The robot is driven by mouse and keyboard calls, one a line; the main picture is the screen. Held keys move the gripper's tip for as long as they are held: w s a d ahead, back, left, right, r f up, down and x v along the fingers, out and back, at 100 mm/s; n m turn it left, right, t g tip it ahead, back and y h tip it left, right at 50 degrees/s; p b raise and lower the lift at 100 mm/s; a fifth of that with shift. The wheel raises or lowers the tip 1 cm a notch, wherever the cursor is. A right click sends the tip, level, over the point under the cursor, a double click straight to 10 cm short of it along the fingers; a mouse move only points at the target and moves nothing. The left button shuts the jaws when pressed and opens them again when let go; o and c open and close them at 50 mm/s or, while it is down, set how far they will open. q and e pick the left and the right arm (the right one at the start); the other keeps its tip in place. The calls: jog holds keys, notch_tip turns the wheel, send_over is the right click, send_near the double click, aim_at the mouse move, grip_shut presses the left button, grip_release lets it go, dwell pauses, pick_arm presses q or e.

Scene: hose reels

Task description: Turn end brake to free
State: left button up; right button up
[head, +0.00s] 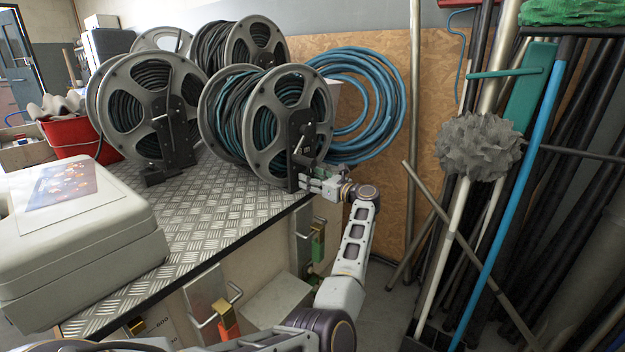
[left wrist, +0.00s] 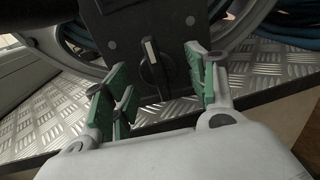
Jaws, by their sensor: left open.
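The front hose reel (head: 265,125) stands at the end of the metal bench, with a dark end plate (head: 302,140) on its grey flange. In the left wrist view, a black brake knob (left wrist: 152,70) with a white pointer line sits on the dark plate (left wrist: 142,25). The line points nearly straight up, leaning slightly left. My left gripper (head: 308,184) is at the plate's lower part. Its green-padded fingers (left wrist: 160,78) are open on either side of the knob, with gaps showing. My right gripper is not seen.
More reels (head: 150,105) stand to the left on the tread-plate bench (head: 215,210). A grey case (head: 80,235) lies at front left. A blue hose coil (head: 385,105) hangs behind. Poles and brooms (head: 490,200) lean at the right.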

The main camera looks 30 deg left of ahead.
pick_arm(q)
jog(key=shift+r, duration=0.1)
jog(key=shift+m, duration=0.5)
